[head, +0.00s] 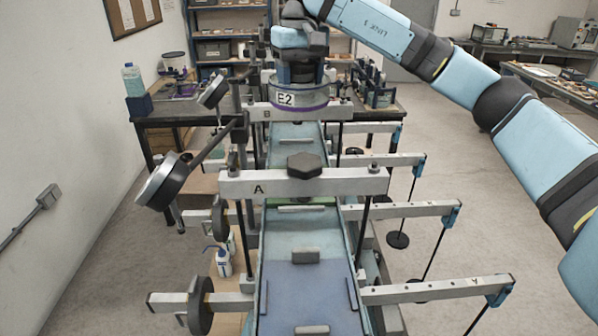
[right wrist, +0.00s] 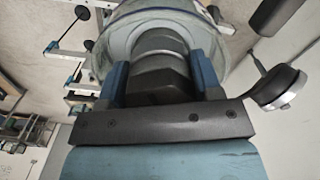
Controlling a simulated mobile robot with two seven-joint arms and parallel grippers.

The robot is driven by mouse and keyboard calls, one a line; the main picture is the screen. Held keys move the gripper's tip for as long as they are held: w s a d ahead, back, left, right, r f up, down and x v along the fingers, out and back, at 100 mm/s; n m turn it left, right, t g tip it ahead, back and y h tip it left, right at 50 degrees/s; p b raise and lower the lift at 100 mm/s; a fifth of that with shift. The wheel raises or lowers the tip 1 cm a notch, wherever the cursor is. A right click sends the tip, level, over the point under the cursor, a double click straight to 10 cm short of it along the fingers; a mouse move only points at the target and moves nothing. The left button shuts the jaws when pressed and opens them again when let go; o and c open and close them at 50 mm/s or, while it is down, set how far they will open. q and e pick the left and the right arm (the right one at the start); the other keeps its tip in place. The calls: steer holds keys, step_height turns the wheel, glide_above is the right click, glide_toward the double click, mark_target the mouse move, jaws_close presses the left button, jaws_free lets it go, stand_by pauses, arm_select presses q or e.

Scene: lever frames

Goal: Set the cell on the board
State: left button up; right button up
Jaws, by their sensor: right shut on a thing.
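The cell (head: 300,98), a round grey body with a purple band and an "E2" label, shows at the top centre of the head view. My right gripper (head: 299,62) is above it, shut on its dark top knob. In the right wrist view the gripper (right wrist: 161,82) has a blue finger on each side of the dark knob, above the cell's round rim (right wrist: 216,42). The board (head: 308,287) runs away from me, with blue, pale and green zones and small grey blocks. The cell overlaps crossbar B in the picture; I cannot tell the gap below it. My left gripper is not in view.
Crossbar A (head: 230,184), with a dark hexagonal knob (head: 304,165), spans the board nearer than crossbar B (head: 334,112). Side levers (head: 425,291) with hanging weights stick out right. A round disc on an arm (head: 165,181) stands left. A bench with a bottle (head: 133,82) is behind.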

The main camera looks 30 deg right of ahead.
step_height(320, 180, down, 16)
steer(key=p, duration=0.3)
steer(key=shift+r, duration=0.25)
step_height(320, 180, down, 4)
steer(key=shift+f+p, duration=0.1)
steer(key=shift+p, duration=0.65)
